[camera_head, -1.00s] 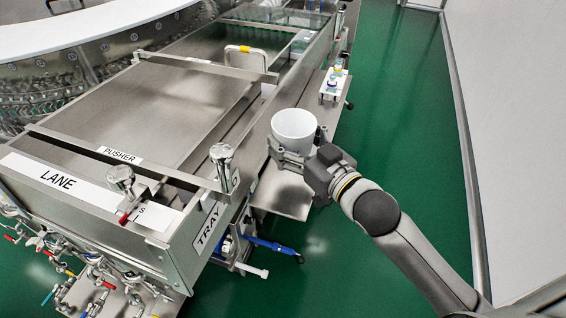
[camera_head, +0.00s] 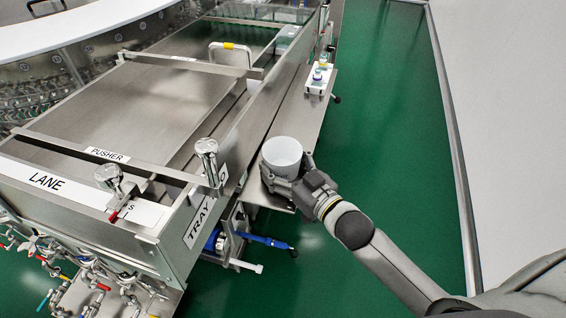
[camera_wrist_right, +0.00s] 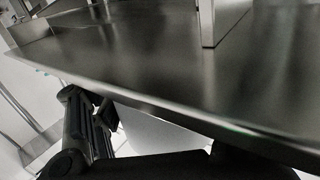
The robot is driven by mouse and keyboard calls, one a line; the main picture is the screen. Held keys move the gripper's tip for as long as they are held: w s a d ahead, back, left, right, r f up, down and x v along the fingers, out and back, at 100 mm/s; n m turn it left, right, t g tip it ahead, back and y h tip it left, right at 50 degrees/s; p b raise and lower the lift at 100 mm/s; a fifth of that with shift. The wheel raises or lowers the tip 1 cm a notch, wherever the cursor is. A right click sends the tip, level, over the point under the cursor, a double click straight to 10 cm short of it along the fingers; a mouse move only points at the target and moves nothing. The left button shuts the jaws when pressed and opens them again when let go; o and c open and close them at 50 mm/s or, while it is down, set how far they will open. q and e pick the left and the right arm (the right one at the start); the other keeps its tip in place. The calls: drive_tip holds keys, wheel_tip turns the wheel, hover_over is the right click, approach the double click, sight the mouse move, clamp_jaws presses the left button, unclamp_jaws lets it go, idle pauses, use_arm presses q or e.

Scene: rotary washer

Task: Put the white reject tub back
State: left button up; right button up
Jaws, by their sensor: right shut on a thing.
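The white reject tub (camera_head: 283,153) is upright, with its open round rim facing up. My right gripper (camera_head: 278,183) is shut on its near, lower side. The tub appears over the near end of the narrow steel side shelf (camera_head: 301,118); whether its base touches the shelf is hidden by the gripper. In the right wrist view a pale part of the tub (camera_wrist_right: 158,133) shows between the dark fingers, just below the edge of a steel surface (camera_wrist_right: 190,100). My left gripper is not in view.
A small white rack with vials (camera_head: 318,80) stands farther along the shelf. The steel lane with its pusher bar (camera_head: 100,160) and clamp knobs (camera_head: 207,150) lies left of the tub. Green floor (camera_head: 390,130) is open to the right, up to a pale wall.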

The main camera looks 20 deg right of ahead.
drive_tip(key=o, duration=0.7)
drive_tip(key=shift+f, duration=0.1)
drive_tip(key=shift+c, duration=0.2)
drive_tip(key=o, duration=0.4)
drive_tip(key=shift+c, duration=0.2)
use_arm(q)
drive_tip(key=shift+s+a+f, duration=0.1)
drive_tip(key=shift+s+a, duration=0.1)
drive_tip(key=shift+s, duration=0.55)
use_arm(e)
drive_tip(key=shift+s, duration=0.1)
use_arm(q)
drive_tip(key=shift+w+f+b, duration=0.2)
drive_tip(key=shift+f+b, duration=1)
use_arm(e)
drive_tip(key=v, duration=1.1)
drive_tip(key=shift+s+d+r, duration=0.2)
drive_tip(key=shift+s+r, duration=0.05)
drive_tip(key=shift+s, duration=0.1)
